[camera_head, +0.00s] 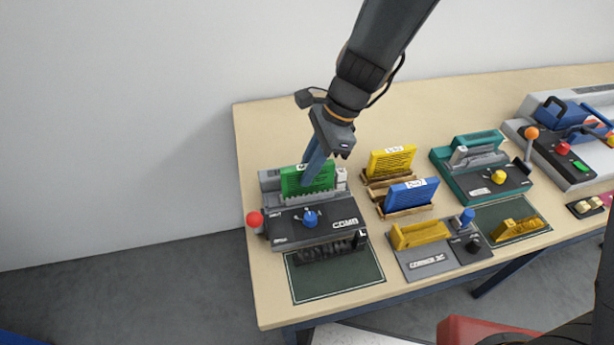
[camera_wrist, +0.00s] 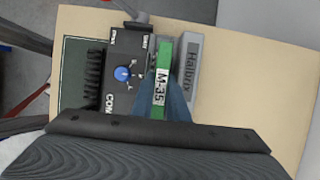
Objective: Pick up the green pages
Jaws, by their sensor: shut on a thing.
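The green pages (camera_head: 300,182) stand upright in the slot of the dark comb-binding machine (camera_head: 290,222) at the left of the table. My gripper (camera_head: 313,168) reaches down from above and is shut on their top edge. In the wrist view the green pages (camera_wrist: 160,112) show as a narrow green strip with a white label reading M-35. My blue fingers (camera_wrist: 177,102) are against the strip, and part of it is hidden behind them. The machine (camera_wrist: 124,75) lies to the left of the pages there, with a blue knob. I cannot tell whether the pages are clear of the slot.
Yellow pages (camera_head: 392,160) and blue pages (camera_head: 411,194) stand in wooden holders right of the machine. A red-knobbed lever (camera_head: 254,219) sticks out at its left. A teal machine (camera_head: 470,182) and a grey-blue one (camera_head: 570,140) stand farther right. The table's back left is bare.

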